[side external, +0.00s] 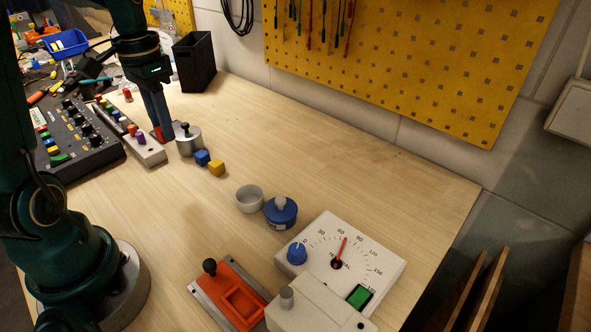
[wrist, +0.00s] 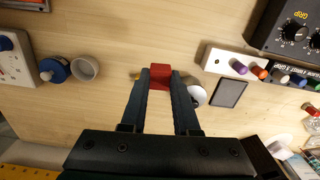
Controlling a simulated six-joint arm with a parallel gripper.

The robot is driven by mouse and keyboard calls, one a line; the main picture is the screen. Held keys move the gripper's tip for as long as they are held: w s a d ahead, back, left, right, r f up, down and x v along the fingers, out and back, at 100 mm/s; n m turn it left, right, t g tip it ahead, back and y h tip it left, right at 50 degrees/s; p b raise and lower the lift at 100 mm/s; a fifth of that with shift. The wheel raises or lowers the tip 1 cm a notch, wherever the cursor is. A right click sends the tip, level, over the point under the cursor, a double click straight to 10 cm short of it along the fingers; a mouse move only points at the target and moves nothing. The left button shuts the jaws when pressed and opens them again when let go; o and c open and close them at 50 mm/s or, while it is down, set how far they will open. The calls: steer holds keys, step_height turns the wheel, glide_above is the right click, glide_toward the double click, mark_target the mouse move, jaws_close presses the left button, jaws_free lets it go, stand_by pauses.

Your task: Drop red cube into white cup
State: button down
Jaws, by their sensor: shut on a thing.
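My gripper (side external: 165,136) points down at the left-middle of the bench in the side view. In the wrist view its fingers (wrist: 160,82) are shut on the red cube (wrist: 160,71), one on each side. In the side view only a sliver of the red cube (side external: 157,133) shows by the fingertips; I cannot tell whether it touches the bench. The white cup (side external: 249,198) stands upright and appears empty, to the right and nearer the camera, apart from the gripper. It also shows at the left of the wrist view (wrist: 85,68).
A silver weight with a black knob (side external: 188,143) stands close beside the fingers. A blue cube (side external: 202,157) and a yellow cube (side external: 216,168) lie between it and the cup. A blue-lidded container (side external: 281,212) stands right beside the cup. The bench's far right is clear.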

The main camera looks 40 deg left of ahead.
stand_by(0.3)
steer(key=shift+d+r+n, duration=0.1)
steer(key=shift+r+n, duration=0.05)
steer(key=shift+n, duration=0.65)
steer(key=w+d+r+m, duration=0.1)
steer(key=w+d, duration=0.2)
steer(key=d, duration=0.6)
steer(key=w+d+r+m, duration=0.1)
steer(key=w+d, duration=0.2)
steer(key=d, duration=0.5)
steer(key=shift+f, duration=3)
steer(key=c, duration=0.6)
jaws_free()
steer(key=shift+r, duration=0.1)
